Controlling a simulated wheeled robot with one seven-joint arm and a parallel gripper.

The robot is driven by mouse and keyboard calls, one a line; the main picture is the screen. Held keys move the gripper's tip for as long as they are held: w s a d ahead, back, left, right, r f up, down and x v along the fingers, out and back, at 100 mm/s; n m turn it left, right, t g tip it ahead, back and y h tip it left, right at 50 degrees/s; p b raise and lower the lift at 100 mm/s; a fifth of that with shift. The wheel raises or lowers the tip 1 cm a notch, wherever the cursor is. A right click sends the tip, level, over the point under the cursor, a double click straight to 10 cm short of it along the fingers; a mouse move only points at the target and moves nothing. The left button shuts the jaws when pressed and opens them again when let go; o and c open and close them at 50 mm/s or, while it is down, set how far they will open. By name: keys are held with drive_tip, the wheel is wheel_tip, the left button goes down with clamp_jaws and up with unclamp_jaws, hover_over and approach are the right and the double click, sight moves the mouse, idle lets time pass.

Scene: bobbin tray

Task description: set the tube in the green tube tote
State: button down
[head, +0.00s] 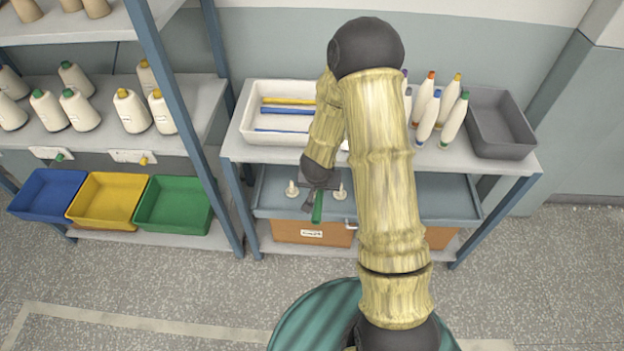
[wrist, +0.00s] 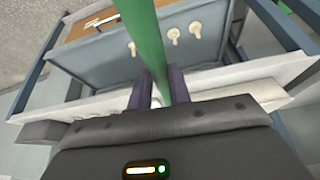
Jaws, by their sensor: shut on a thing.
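My gripper (head: 314,197) is shut on a green tube (head: 317,208), in front of the table with the white tray. In the wrist view, the tube (wrist: 151,45) stands out long between the two dark fingers (wrist: 160,88). The green tube tote (head: 173,203) is at the lower left in the head view, on a low shelf, right of the yellow tote. It looks empty. My gripper is to the right of it, apart from it. My arm hides part of the tube's surroundings and the table's middle.
Yellow (head: 103,198) and blue (head: 48,194) totes stand beside the green one. A blue rack post (head: 190,130) rises between the totes and the table. The white tray (head: 250,128) holds blue and yellow tubes. Several bobbins and a grey bin (head: 502,150) stand right.

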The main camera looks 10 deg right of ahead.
drive_tip(key=n, duration=0.1)
drive_tip(key=s+a+f+n+y, duration=0.1)
drive_tip(key=n, duration=0.2)
drive_tip(key=shift+s+a+f+y, duration=0.25)
drive_tip(key=shift+a+f+y, duration=0.1)
drive_tip(key=shift+a+y, duration=0.05)
drive_tip(key=shift+w, duration=0.1)
drive_tip(key=shift+a+n, duration=0.3)
